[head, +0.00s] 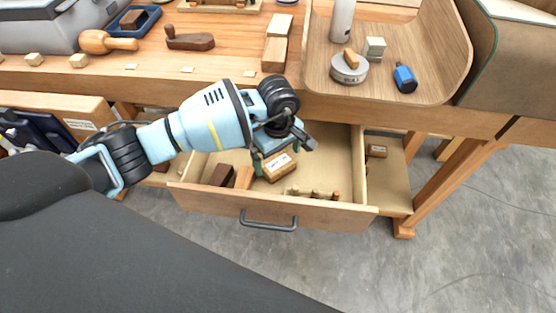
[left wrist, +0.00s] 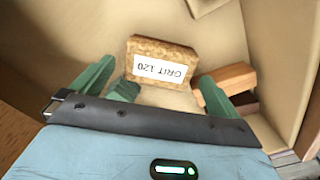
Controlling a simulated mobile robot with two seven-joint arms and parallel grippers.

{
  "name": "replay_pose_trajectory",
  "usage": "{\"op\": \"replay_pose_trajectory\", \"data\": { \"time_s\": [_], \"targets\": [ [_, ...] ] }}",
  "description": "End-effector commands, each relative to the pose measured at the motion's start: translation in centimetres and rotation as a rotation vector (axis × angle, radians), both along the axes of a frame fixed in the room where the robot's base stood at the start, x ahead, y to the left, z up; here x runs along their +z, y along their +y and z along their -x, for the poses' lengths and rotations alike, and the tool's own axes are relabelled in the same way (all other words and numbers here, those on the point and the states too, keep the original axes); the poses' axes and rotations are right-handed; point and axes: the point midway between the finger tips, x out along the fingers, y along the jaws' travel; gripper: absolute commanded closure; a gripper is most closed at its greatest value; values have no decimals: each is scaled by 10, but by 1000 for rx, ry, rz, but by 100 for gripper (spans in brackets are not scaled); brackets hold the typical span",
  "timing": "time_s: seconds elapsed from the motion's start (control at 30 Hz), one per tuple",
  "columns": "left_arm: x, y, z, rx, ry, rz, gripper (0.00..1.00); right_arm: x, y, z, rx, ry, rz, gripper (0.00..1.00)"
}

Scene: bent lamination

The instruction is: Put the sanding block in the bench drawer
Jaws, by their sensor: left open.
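The sanding block (head: 281,168) is a tan cork-like block with a white label reading "GRIT 120". It is inside the open bench drawer (head: 330,215), apparently on the drawer floor. In the left wrist view the block (left wrist: 160,62) lies just beyond and between the fingertips, with clear gaps on both sides. My left gripper (head: 285,155) reaches down into the drawer over the block. Its green fingers (left wrist: 163,88) are spread and hold nothing. The gripper hides part of the drawer's back. My right gripper is not in view.
In the drawer, a dark block (head: 221,175) and a brown wooden block (head: 243,177) are at left; several small wooden pieces (head: 312,193) are near the front. The bench top (head: 225,65) overhangs the drawer's back. A curved wooden tray (head: 430,70) holds a tin (head: 348,70) and a bottle (head: 342,20).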

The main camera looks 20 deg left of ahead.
Motion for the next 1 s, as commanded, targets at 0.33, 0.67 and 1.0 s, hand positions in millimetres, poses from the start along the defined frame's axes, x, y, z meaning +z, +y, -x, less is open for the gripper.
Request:
{"op": "replay_pose_trajectory", "data": {
  "time_s": [0.33, 0.67, 1.0],
  "targets": [
    [69, 0, -1, -1, -3, 1, 0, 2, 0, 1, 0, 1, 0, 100],
    [91, 0, 0, 0, 0, 1, 0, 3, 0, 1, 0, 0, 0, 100],
    [91, 0, 0, 0, 0, 1, 0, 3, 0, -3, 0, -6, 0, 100]
  ]
}}
